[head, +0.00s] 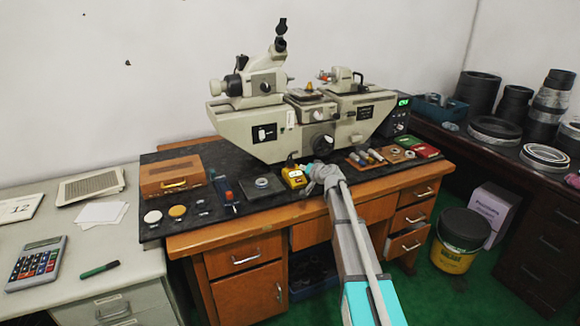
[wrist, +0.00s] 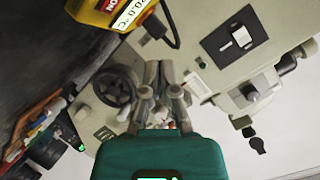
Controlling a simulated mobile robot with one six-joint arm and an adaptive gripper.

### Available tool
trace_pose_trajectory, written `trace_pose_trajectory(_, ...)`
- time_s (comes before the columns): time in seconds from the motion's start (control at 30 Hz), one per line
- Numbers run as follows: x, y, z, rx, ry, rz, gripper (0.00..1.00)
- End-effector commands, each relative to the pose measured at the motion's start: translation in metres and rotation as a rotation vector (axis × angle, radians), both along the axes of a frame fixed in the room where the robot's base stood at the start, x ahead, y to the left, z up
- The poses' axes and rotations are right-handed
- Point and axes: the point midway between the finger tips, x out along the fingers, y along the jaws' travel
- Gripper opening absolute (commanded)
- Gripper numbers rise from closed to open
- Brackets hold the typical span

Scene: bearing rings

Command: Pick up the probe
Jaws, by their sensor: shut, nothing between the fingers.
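I cannot tell for certain which thing is the probe. Several small rod-shaped pieces (head: 376,154) lie on a wooden board on the dark bench top, right of my gripper in the head view. A yellow device (head: 294,178) sits on the bench just left of my gripper; it also shows, with a display, at the top of the wrist view (wrist: 112,12). My gripper (head: 311,169) is over the front of the bench. In the wrist view its fingers (wrist: 158,70) are shut and empty, with the grey measuring machine beyond.
The large grey measuring machine (head: 270,127) stands behind my gripper. A wooden box (head: 172,177), a metal ring (head: 262,183) and round discs (head: 177,211) lie to the left. Black ring stacks (head: 515,105) stand on the right table. A bucket (head: 458,240) is on the floor.

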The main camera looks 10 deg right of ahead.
Motion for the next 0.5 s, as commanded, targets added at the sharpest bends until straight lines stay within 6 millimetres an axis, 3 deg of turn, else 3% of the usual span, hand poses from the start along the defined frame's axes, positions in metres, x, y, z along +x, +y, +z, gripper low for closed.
trace_pose_trajectory(0.37, -0.002, 0.001, -0.001, -0.002, 0.002, 0.003, 0.00)
trace_pose_trajectory(0.5, -0.016, 0.007, -0.006, -0.022, 0.027, 0.028, 0.00)
